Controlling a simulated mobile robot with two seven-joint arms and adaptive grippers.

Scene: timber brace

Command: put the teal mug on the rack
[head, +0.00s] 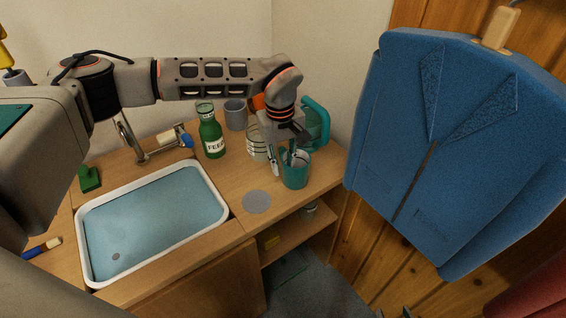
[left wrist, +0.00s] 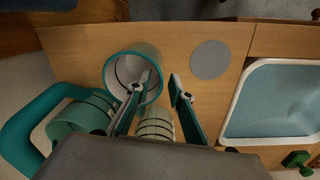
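The teal mug (head: 295,178) stands upright on the wooden counter near its right end; its pale inside shows in the left wrist view (left wrist: 133,67). My left gripper (head: 284,160) is over the mug from above. In the left wrist view its fingers (left wrist: 160,84) are apart, one over or inside the mug's mouth and one outside its wall, with the rim between them. I cannot tell whether they touch it. No handle shows on the mug. I cannot make out a rack for certain. My right gripper is not in view.
A striped clear jar (head: 257,142) and a teal-handled jug (head: 316,122) stand close behind the mug. A green bottle (head: 211,135) and grey mug (head: 236,114) are farther back. A grey disc (head: 257,201) lies left of the mug, beside the sink basin (head: 160,205). A blue jacket (head: 450,140) hangs at right.

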